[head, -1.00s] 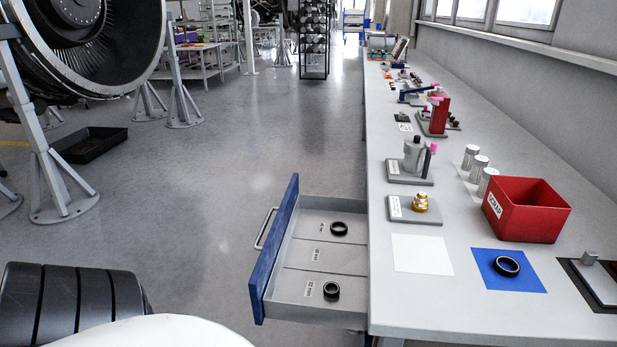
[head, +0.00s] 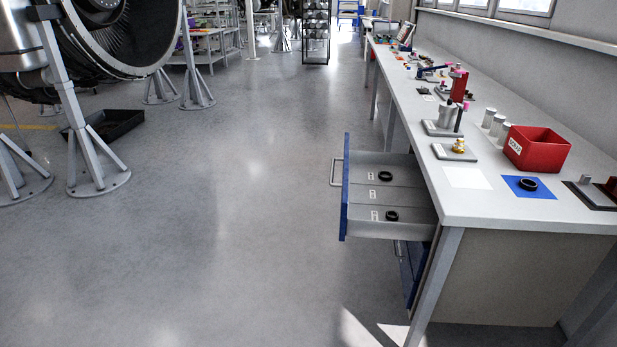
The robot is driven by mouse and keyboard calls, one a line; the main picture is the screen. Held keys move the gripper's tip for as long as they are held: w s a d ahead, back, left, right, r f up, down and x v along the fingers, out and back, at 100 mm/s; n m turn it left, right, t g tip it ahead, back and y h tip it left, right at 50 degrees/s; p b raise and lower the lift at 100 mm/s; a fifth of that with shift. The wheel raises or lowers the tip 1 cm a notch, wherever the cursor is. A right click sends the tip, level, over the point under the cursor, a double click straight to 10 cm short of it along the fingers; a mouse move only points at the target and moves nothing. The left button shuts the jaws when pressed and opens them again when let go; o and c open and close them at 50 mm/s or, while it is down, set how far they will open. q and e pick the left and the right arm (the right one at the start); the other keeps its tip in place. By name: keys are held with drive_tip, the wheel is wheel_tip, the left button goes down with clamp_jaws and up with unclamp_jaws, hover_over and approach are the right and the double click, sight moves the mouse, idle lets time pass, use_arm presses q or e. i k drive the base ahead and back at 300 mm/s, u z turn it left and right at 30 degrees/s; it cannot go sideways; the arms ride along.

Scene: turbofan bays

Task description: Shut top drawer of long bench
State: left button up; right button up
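The long bench (head: 490,208) runs along the right side, away from me. Its top drawer (head: 388,222) is pulled out to the left, over the floor. The drawer has a blue front (head: 346,186) with a pale bar handle (head: 336,172) on its outer face. Inside are labelled compartments: one black ring (head: 385,176) lies in the far one and another black ring (head: 391,215) in the near one; the middle one looks empty. Neither of my grippers is in view.
Below the open drawer is another blue drawer front (head: 411,270). The bench top holds a red bin (head: 537,149), a blue mat (head: 540,193) with a black ring (head: 528,184), and several fixtures. A black floor tray (head: 103,128) and engine stand (head: 97,178) are at left. The floor between is clear.

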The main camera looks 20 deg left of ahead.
sight(366, 199)
drive_tip(key=u, duration=0.7)
drive_tip(key=i, duration=0.85)
drive_tip(key=u, duration=0.5)
drive_tip(key=i, duration=0.85)
drive_tip(key=z, duration=1)
drive_tip(key=i, duration=0.4)
drive_tip(key=z, duration=0.4)
drive_tip(key=k, duration=0.45)
drive_tip(key=z, duration=0.5)
drive_tip(key=i, duration=0.4)
drive_tip(key=z, duration=0.1)
